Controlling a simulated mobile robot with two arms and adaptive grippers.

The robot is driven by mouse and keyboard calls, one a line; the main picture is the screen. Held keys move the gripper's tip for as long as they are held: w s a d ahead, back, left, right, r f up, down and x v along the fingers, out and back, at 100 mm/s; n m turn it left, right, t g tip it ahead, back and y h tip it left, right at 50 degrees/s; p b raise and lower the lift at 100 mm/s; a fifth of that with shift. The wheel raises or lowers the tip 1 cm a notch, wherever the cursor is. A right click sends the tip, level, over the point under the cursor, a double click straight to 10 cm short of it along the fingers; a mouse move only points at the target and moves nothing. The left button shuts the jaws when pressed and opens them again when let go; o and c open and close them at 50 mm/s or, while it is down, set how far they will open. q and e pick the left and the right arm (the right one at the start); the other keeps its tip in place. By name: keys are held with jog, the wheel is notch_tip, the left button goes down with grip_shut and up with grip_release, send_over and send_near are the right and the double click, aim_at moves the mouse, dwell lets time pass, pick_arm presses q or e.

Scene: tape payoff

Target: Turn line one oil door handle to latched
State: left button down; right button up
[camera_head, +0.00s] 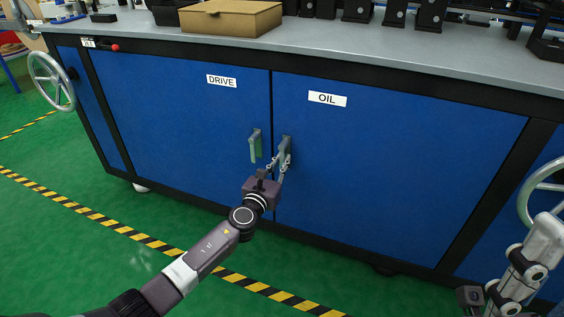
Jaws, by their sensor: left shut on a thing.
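The blue oil door (400,160) carries a white OIL label and looks flush with the cabinet front. Its grey handle (287,143) sits at the door's left edge and points roughly downward. My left gripper (284,163) is at the handle's lower part, shut on it, and its fingers hide part of it. My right gripper (472,300) is low at the right edge of the head view; its fingers are too unclear to tell open from shut.
The drive door (180,120) with its own handle (255,146) is just left. Handwheels stand at the far left (50,82) and right edge (545,195). A cardboard box (230,18) and dark parts sit on the grey worktop (330,42). Green floor with striped tape lies in front.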

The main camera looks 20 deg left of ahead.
pick_arm(q)
jog(key=c, duration=2)
grip_release()
jog(key=shift+o, duration=0.2)
jog(key=shift+s, duration=0.1)
jog(key=s, duration=1.1)
jog(key=shift+s+a, duration=0.25)
jog(key=shift+s, duration=0.15)
